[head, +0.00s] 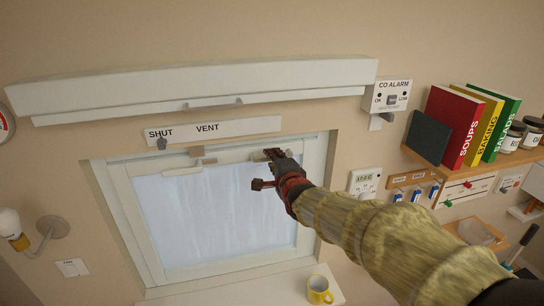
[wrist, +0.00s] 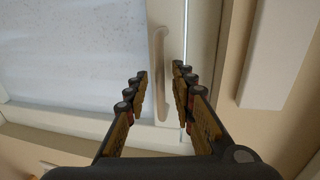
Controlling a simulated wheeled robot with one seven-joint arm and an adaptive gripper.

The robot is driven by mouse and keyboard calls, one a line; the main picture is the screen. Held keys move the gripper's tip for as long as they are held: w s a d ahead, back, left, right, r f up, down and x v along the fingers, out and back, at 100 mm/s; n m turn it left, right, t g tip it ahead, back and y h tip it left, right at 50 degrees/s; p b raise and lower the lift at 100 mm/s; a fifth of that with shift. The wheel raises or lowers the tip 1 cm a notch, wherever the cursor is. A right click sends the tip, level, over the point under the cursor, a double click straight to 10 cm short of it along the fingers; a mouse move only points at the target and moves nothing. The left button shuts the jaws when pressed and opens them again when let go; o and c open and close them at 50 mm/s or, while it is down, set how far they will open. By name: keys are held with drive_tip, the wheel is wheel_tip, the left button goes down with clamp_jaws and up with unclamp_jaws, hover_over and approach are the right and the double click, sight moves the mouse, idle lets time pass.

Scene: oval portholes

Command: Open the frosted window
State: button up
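The frosted window (head: 215,215) is a pale, streaky pane in a white frame, and it appears closed. Its pane also shows in the wrist view (wrist: 70,50). A pale bar handle (wrist: 158,70) on the white frame stands between my fingers in the wrist view. My gripper (head: 268,168) is at the upper right of the window, its fingers spread; in the wrist view (wrist: 161,80) I see no finger closed on the handle. A tan block (head: 197,151) and a pale piece (head: 182,168) sit at the frame's top left.
Above the window is a strip marked SHUT and VENT (head: 215,130), with a grey knob (head: 161,143) under SHUT. A long white housing (head: 200,90) runs above it. A yellow mug (head: 319,289) stands on the sill. A CO alarm (head: 392,95) and book shelf (head: 475,160) are right.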

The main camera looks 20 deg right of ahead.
drive_tip(key=shift+w+f, duration=0.1)
drive_tip(key=shift+w, duration=0.45)
drive_tip(key=c, duration=0.3)
clamp_jaws()
idle(0.4)
